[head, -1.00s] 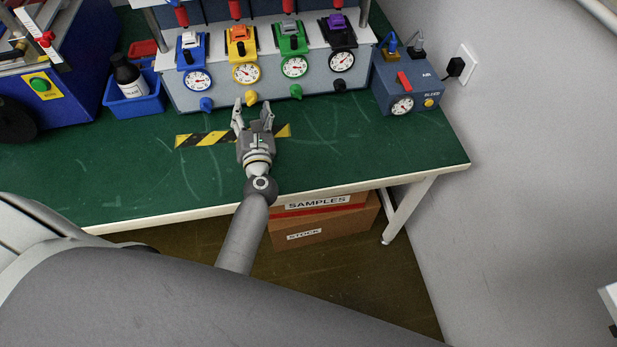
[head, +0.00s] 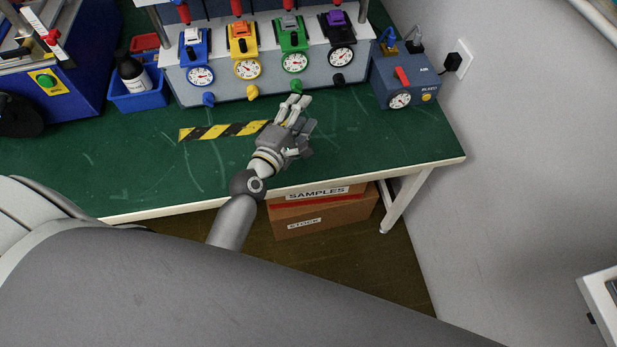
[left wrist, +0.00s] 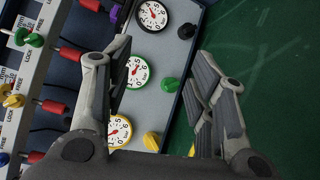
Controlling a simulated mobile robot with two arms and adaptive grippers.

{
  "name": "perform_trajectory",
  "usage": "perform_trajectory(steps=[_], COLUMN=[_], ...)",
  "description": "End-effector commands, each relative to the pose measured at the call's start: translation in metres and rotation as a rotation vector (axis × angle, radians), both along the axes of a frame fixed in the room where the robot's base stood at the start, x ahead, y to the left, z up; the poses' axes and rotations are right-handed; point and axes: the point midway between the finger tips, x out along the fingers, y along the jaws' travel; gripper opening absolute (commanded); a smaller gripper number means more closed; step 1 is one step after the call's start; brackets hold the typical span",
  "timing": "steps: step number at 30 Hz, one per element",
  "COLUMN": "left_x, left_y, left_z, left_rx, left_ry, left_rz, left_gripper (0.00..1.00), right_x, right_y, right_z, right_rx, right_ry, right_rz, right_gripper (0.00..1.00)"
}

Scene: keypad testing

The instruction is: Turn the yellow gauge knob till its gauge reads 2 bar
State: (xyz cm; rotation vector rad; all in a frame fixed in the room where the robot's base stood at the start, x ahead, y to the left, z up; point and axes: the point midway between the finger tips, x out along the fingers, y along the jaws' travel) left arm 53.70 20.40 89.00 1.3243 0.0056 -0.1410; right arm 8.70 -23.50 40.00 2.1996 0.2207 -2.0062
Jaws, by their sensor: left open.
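The yellow gauge knob (head: 252,92) sticks out of the panel's low front, below the yellow-rimmed gauge (head: 246,68). In the left wrist view the yellow knob (left wrist: 151,141) lies low between my fingers, and its gauge (left wrist: 118,131) is partly covered by the left finger. The needle's reading is too small to tell. My left gripper (head: 303,109) is open and empty, right of the yellow knob and apart from it, just in front of the green knob (head: 296,86). The green knob also shows between the fingers in the left wrist view (left wrist: 170,84). My right gripper is not in view.
A blue knob (head: 208,99) and a black knob (head: 339,79) flank these two. A blue-grey air box (head: 408,82) stands right of the panel. A blue bin (head: 137,98) holds a dark bottle. The green table (head: 370,140) is clear in front.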

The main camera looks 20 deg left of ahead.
Motion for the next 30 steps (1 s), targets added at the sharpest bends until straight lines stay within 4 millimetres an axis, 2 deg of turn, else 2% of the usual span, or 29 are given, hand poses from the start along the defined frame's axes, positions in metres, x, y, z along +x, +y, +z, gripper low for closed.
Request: perform_trajectory(steps=[6,13,22,30], left_x=[-0.024,-0.055,-0.095,-0.109], left_y=[-0.031,-0.052,-0.062,-0.061], left_z=[-0.021,-0.046,-0.077,-0.086], left_rx=[0.276,0.554,0.84,0.934], left_ry=[0.083,0.168,0.266,0.298], left_rz=[-0.179,-0.363,-0.563,-0.63], left_gripper=[0.51,0.51,0.51,0.51], right_x=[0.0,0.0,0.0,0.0], right_y=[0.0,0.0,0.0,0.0], right_z=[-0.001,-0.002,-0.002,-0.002], right_rx=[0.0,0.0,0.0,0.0], right_ry=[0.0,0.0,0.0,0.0], right_rz=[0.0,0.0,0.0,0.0], right_gripper=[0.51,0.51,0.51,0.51])
